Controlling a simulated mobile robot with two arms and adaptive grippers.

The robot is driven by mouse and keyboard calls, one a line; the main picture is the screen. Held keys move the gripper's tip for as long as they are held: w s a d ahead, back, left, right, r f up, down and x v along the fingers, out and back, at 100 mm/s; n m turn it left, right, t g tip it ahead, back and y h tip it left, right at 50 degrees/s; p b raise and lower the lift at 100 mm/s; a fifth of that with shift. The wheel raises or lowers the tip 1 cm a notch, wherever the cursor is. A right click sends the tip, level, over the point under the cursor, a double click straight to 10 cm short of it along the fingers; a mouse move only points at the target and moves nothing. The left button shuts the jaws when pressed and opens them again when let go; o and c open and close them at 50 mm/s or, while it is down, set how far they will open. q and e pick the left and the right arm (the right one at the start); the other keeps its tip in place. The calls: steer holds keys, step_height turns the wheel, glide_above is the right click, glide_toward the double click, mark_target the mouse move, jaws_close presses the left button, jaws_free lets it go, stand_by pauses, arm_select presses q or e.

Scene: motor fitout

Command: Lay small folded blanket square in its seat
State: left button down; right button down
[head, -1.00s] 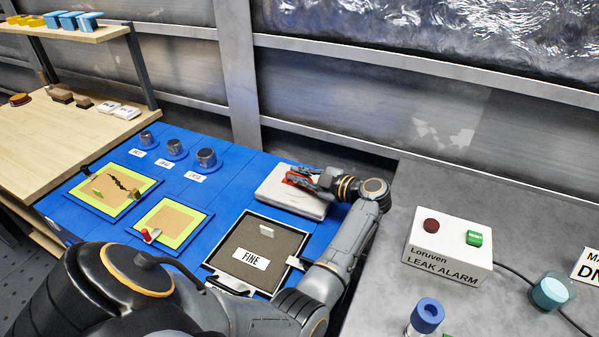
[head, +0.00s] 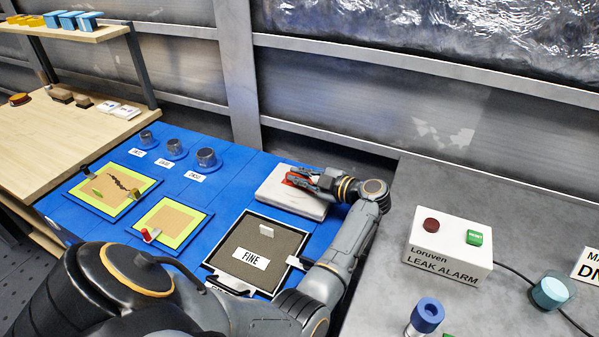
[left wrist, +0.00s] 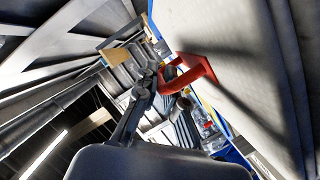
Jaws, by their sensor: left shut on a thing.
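A pale, flat slab (head: 276,196) with rounded edges lies at the back right of the blue mat; it looks like a folded pad, and I take it for the blanket square. Its red handle (head: 293,180) also shows in the left wrist view (left wrist: 196,70), against the slab's pale face (left wrist: 240,75). My left gripper (head: 312,180) is shut on the red handle, at the slab's upper side. The exact finger contact is partly hidden. No seat clearly marked for the blanket can be made out. My right gripper is not in view.
The blue mat (head: 226,187) bears a dark framed panel marked FINE (head: 284,240), two yellow-green framed panels and three grey knobs (head: 207,157). A leak alarm box (head: 448,248) stands on the grey top at right. A wooden bench (head: 50,135) is at left.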

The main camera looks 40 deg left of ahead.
arm_select(q)
steer(key=c, duration=1.4)
jaws_free()
steer(key=shift+f, duration=0.1)
